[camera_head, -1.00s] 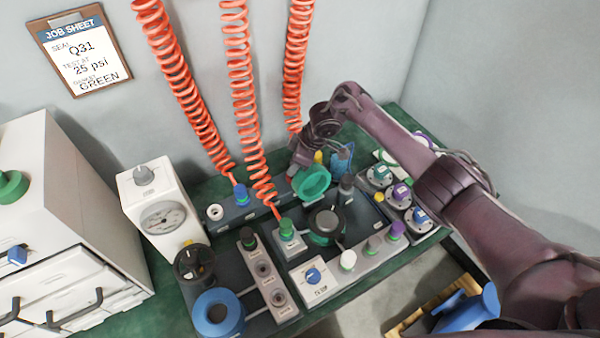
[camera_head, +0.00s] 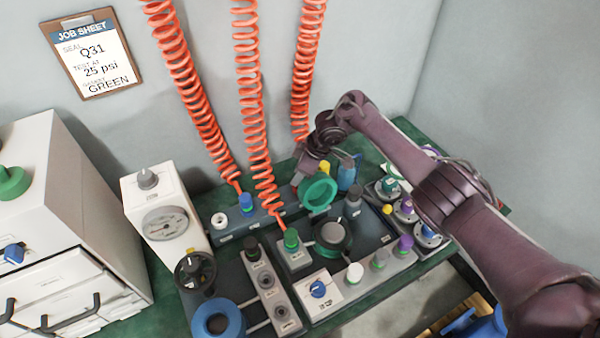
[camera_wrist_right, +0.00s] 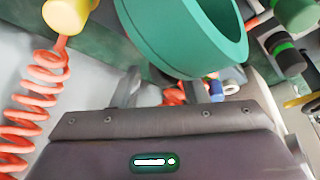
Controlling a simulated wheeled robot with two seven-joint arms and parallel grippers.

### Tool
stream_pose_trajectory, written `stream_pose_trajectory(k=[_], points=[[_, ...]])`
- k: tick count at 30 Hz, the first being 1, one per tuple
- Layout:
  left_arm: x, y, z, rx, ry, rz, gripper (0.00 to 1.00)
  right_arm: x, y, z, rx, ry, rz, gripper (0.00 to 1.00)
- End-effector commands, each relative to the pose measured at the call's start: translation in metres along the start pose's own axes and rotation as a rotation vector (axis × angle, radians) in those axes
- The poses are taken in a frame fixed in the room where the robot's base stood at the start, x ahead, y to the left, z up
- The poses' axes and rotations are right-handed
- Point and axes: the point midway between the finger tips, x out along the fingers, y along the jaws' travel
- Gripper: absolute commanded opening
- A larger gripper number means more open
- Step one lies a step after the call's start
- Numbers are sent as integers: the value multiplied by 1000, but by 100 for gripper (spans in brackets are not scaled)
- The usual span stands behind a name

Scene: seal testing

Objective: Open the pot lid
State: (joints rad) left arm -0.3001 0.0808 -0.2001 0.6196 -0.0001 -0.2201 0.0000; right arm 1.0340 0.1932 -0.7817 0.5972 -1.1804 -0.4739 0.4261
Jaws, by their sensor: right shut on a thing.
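The pot (camera_head: 333,239) is a round dark vessel on the bench fixture, and its top is uncovered in the head view. The green ring-shaped lid (camera_head: 318,193) stands tilted up behind it, clear of the pot's mouth. In the right wrist view the lid (camera_wrist_right: 190,42) fills the upper middle, just beyond the fingers. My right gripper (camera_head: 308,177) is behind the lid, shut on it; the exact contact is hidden. Its two fingers also show in the wrist view (camera_wrist_right: 162,92). My left gripper is not in view.
Orange coiled hoses (camera_head: 249,110) hang close to the left of my right gripper. A blue bottle-like object (camera_head: 346,175) stands right of the lid. Knobs and valves crowd the bench front. A gauge box (camera_head: 165,215) and white cabinet (camera_head: 55,220) stand left.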

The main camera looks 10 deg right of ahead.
Motion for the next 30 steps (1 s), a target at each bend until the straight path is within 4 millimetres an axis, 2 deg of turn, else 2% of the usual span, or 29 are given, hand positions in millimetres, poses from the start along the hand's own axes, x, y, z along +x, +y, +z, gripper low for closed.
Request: stream_pose_trajectory(k=[1,4,9,20,23,30], points=[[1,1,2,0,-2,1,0,0,5,3,9,-3,12,38],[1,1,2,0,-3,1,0,0,4,2,8,-1,11,51],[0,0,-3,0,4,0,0,0,4,1,6,2,10,51],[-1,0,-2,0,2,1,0,-5,4,-2,2,7,9,51],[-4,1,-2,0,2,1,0,-15,4,-3,2,8,9,51],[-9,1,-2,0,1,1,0,-56,4,-2,1,6,12,51]])
